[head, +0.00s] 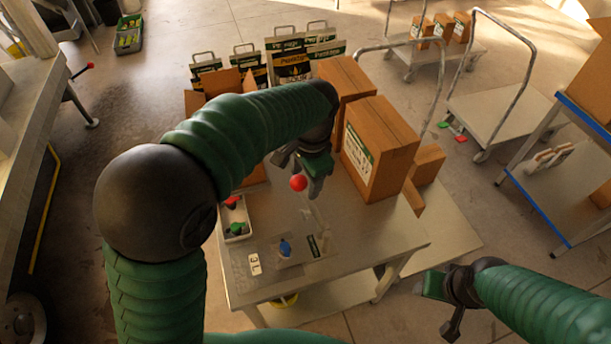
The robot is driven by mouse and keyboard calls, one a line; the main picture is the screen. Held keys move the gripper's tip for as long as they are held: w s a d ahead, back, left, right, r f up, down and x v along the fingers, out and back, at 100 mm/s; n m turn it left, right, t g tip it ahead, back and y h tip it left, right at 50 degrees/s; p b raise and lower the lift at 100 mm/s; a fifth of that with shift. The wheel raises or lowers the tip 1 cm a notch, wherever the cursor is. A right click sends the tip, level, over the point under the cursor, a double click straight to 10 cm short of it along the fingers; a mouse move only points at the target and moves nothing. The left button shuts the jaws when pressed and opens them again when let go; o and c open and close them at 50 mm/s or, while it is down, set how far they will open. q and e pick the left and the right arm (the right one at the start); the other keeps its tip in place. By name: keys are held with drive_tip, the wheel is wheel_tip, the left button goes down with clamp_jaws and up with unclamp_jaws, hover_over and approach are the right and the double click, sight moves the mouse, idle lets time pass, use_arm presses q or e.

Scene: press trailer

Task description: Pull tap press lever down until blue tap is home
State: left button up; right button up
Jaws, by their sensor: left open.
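The red ball knob (299,183) of the tap press lever is in the head view, above the middle of the table. My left gripper (301,172) is right at the knob, with its open fingers beside it. I cannot tell whether they touch it. The rest of the lever is hard to make out. The blue tap (285,247) stands upright on the press plate near the table's front; how deep it sits is too small to tell. My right gripper (440,306) is open and empty, off the table's right front corner.
The table (390,244) carries a tall cardboard box (384,150) at the back right. A white tray (236,219) with red and green pieces lies left of the press, and a small label plate (254,264) is in front. Trolleys stand behind at right.

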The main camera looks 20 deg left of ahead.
use_arm(q)
drive_tip(key=shift+s+a+f, duration=0.2)
drive_tip(key=shift+s+f, duration=0.05)
drive_tip(key=shift+s+a, duration=0.7)
drive_tip(key=shift+a, duration=0.1)
drive_tip(key=shift+a+f, duration=0.1)
drive_tip(key=shift+c, duration=0.7)
drive_tip(key=shift+w, duration=0.3)
drive_tip(key=shift+c, duration=1.2)
drive_tip(key=shift+w+d+f, duration=0.1)
drive_tip(key=shift+w+d, duration=0.05)
drive_tip(key=shift+d, duration=0.05)
drive_tip(key=shift+c, duration=1.2)
drive_tip(key=shift+d, duration=0.4)
drive_tip(key=c, duration=0.5)
clamp_jaws()
drive_tip(key=shift+a, duration=0.15)
use_arm(e)
drive_tip(key=shift+s+a+r, duration=0.4)
drive_tip(key=shift+s+a, duration=0.2)
drive_tip(key=shift+a, duration=0.05)
